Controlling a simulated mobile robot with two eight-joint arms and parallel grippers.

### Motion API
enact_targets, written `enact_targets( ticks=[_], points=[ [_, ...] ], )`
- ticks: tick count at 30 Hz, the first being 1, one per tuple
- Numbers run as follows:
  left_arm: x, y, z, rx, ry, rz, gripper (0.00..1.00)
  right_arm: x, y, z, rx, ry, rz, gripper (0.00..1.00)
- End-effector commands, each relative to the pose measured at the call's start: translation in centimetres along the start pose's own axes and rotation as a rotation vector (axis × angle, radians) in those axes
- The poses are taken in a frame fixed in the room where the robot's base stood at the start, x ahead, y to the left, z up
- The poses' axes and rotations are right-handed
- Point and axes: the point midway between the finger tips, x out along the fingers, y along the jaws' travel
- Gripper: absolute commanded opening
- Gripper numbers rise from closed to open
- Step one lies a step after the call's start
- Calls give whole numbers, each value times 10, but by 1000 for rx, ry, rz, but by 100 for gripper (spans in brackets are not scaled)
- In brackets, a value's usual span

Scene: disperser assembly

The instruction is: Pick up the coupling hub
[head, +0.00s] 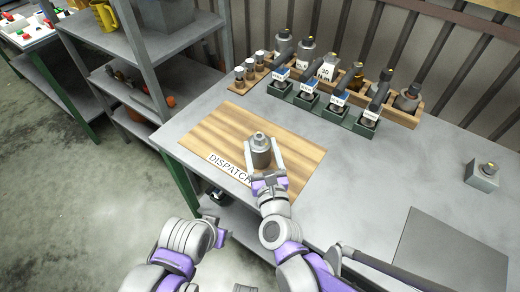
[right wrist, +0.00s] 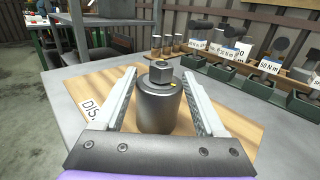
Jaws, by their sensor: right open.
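The coupling hub, by its look a grey cylinder with a hex-shaped top (head: 261,151), stands upright on the wooden DISPATCH board (head: 215,130). My right gripper (head: 266,147) is open, with one finger on each side of the cylinder. In the right wrist view (right wrist: 165,85) there are visible gaps between the fingers and the cylinder. My left arm is folded at the bottom left of the head view; its fingers cannot be made out.
Green holders with torque labels (head: 337,115) and a wooden rack (head: 402,116) of tools and parts line the table's back. A grey block (head: 483,176) stands at the right, near a dark flat mat (head: 450,255). Shelves (head: 145,50) stand at the left. The middle right tabletop is clear.

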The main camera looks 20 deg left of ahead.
Motion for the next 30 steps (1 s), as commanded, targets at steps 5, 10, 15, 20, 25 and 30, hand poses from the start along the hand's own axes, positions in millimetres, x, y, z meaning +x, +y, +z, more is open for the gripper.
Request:
enact_targets(
  ticks=[5,10,15,20,25,30],
  points=[
    [1,0,0,0,0,0,50,14,0,0,-2,1,0,72],
    [2,0,1,0,-1,0,50,38,-1,-2,-3,1,0,72],
    [3,0,1,0,-1,0,50,59,-1,-2,-3,1,1,72],
    [3,0,1,0,-1,0,50,63,-1,-2,-3,1,1,72],
    [3,0,1,0,-1,0,50,63,-1,-2,-3,1,1,65],
    [3,0,1,0,-1,0,50,63,-1,-2,-3,1,1,35]
  ],
)
